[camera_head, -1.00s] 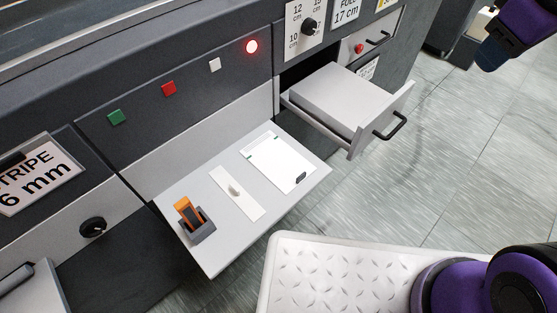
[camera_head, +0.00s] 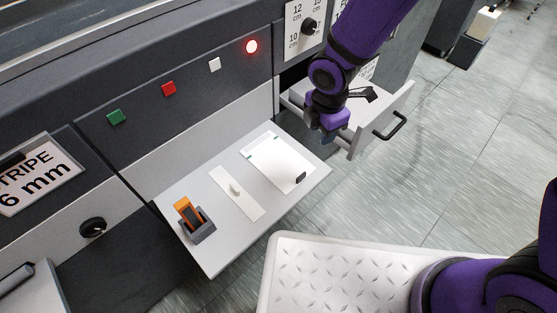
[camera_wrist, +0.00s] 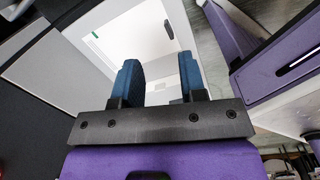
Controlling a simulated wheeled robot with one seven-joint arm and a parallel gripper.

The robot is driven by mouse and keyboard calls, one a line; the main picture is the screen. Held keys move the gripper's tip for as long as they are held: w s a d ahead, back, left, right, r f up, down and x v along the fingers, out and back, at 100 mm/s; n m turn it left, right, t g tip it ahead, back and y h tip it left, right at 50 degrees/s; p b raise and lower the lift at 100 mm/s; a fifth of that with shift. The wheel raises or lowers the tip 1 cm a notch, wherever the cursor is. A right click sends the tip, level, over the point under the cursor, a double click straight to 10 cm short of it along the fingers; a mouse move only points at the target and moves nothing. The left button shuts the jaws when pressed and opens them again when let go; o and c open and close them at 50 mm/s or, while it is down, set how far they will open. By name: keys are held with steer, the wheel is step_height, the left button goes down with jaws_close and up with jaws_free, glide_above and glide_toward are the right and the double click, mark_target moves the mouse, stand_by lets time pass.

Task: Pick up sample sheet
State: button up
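The sample sheet (camera_head: 272,162), a white sheet with small teal corner marks and a dark oval tab near one end, lies flat on the light grey shelf (camera_head: 210,258). My gripper (camera_head: 327,136) is above and just right of the sheet, near the open drawer. In the wrist view my gripper (camera_wrist: 160,75) is open, its two blue fingers apart with nothing between them. The sheet (camera_wrist: 125,40) shows beyond the fingers, with its dark tab (camera_wrist: 168,29) past the gap. The fingers are apart from the sheet.
An open drawer (camera_head: 357,143) with a black handle juts out right of the shelf. The machine's panel (camera_head: 190,145) rises behind.

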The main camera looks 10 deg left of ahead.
steer(key=s+a+f+n, duration=0.3)
steer(key=f, duration=0.3)
glide_above(301, 175)
steer(key=shift+g, duration=0.4)
steer(key=f, duration=0.5)
steer(key=shift+s, duration=0.3)
steer(key=shift+w+f, duration=0.15)
steer(key=shift+f, duration=1.3)
steer(key=shift+w+f, duration=0.1)
steer(key=shift+f, duration=1.35)
jaws_close()
